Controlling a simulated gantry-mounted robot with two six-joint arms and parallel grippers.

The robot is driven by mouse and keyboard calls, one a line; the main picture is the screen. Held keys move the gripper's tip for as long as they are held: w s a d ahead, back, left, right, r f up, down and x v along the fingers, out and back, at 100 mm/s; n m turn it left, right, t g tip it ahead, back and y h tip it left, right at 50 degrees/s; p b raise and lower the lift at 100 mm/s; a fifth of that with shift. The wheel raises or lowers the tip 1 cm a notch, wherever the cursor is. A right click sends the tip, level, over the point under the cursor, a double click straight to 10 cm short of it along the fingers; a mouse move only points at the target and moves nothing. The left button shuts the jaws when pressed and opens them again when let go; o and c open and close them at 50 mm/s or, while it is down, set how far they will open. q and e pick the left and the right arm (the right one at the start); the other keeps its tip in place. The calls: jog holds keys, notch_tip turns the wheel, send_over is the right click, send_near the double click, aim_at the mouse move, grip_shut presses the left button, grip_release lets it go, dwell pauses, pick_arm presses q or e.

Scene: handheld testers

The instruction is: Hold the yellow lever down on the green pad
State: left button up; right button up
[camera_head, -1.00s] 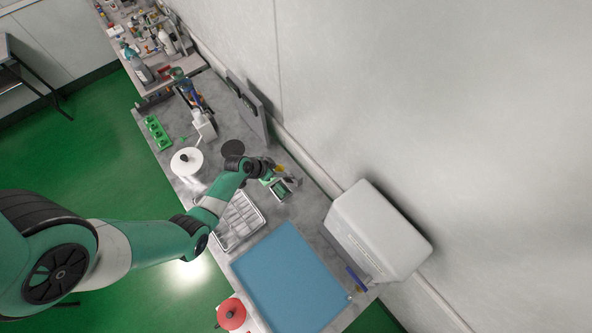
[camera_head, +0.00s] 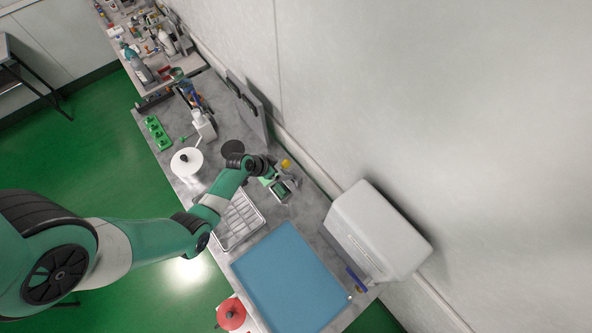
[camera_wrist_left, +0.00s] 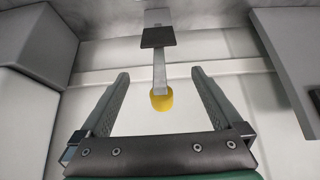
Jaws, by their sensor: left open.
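The yellow lever knob (camera_head: 287,163) shows beside the wall, just past the end of my left arm. In the left wrist view the yellow knob (camera_wrist_left: 161,99) sits on a grey stem that runs up to a dark block. My left gripper (camera_wrist_left: 160,73) is open, and the knob appears between its two fingers, with a gap on both sides. I cannot tell whether it touches anything. In the head view my left gripper (camera_head: 282,173) is small and partly hidden by its wrist. A bright green patch (camera_head: 266,181), perhaps the green pad, shows beside the wrist. My right gripper is not in view.
A metal tray (camera_head: 238,222) and a blue mat (camera_head: 287,277) lie nearer on the bench. A large white box (camera_head: 378,232) stands by the wall. A grey upright panel (camera_head: 250,112), a dark disc (camera_head: 233,148) and a white spool (camera_head: 187,161) are close by.

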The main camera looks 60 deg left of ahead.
pick_arm(q)
notch_tip(320, 180, up, 7)
jog(key=p, duration=0.6)
jog(key=shift+p, duration=0.35)
dwell(0.4)
